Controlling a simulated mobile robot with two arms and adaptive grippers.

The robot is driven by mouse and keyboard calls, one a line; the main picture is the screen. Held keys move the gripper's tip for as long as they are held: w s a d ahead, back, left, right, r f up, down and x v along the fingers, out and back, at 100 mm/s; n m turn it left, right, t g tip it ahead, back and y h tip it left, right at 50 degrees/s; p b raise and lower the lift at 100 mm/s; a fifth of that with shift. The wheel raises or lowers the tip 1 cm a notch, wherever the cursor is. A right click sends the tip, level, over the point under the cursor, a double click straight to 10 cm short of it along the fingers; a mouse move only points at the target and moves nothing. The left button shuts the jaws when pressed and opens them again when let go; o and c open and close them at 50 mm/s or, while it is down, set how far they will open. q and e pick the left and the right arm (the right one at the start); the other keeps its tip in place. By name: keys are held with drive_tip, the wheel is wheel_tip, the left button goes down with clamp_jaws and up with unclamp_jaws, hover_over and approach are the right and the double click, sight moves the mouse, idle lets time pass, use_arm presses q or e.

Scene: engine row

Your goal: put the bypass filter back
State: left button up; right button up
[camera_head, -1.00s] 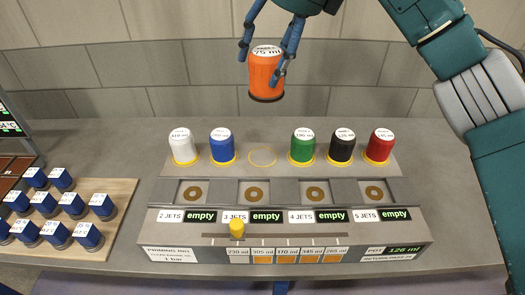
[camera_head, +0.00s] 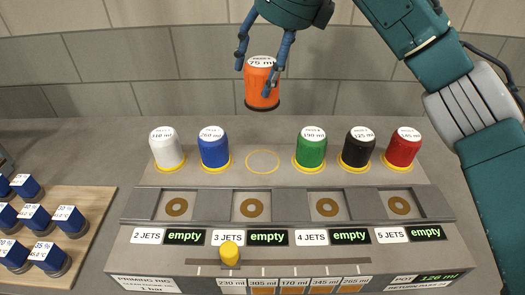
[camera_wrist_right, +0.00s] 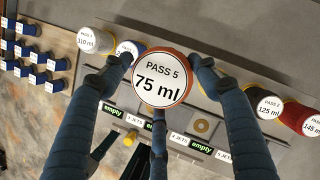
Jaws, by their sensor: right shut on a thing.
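An orange filter (camera_head: 262,88) labelled 75 ml is held upright in my right gripper (camera_head: 264,78), above and behind the rig. In the right wrist view its white cap (camera_wrist_right: 160,80) reads PASS 5, 75 ml, with the fingers around it. An empty yellow ring (camera_head: 263,162) marks a bare spot in the rig's back row. White (camera_head: 166,147), blue (camera_head: 214,146), green (camera_head: 310,146), black (camera_head: 358,147) and red (camera_head: 403,147) filters stand on their own yellow rings there. My left gripper is out of view.
The rig (camera_head: 130,262) has several recessed bays, each with a brown ring and an "empty" display. A yellow slider knob (camera_head: 229,253) sits on the front track. Blue cube-topped pieces (camera_head: 71,220) stand on a wooden board (camera_head: 92,228) at left. A tiled wall is behind.

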drive_tip(key=f+p, duration=0.3)
drive_tip(key=f, duration=1.4)
drive_tip(key=shift+s+f+p, duration=0.15)
drive_tip(key=shift+s+p, duration=0.05)
drive_tip(key=shift+p, duration=0.1)
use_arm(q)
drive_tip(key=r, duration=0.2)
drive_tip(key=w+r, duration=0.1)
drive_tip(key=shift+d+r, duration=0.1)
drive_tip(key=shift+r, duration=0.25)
use_arm(e)
drive_tip(key=shift+f, duration=0.15)
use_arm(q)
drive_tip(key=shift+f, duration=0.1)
use_arm(e)
drive_tip(key=shift+f, duration=0.1)
drive_tip(key=o, duration=1.7)
